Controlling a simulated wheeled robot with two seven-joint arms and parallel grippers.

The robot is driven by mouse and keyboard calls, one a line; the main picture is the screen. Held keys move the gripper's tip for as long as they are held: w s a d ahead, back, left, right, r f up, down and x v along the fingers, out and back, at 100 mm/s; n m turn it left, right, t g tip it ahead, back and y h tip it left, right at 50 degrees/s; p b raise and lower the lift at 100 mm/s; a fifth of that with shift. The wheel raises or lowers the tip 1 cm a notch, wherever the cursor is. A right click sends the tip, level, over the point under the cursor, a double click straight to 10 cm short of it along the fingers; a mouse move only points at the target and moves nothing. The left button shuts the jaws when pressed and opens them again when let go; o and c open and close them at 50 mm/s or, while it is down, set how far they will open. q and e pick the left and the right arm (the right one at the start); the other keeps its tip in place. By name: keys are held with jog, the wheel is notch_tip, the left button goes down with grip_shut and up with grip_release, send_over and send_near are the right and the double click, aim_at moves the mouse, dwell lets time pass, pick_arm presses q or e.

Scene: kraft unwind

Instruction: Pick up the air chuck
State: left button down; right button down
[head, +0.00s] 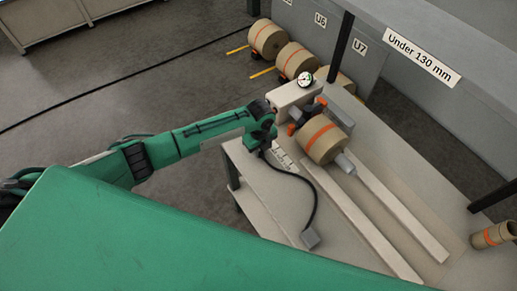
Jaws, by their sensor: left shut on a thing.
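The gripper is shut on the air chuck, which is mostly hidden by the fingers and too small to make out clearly. A black hose (304,184) curves from below my wrist to a small grey block (310,238) on the bench. My right gripper is not in view.
The roll's grey shaft end (346,163) points toward two pale rails (375,235) on the bench (270,210). A dial gauge (305,79) sits on a pale block behind the gripper. Banded rolls (268,39) stand on the floor.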

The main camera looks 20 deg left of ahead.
aim_at(260, 152)
pick_arm(q)
notch_tip(260, 152, up, 20)
jog(key=b, duration=0.5)
jog(key=shift+f, duration=0.1)
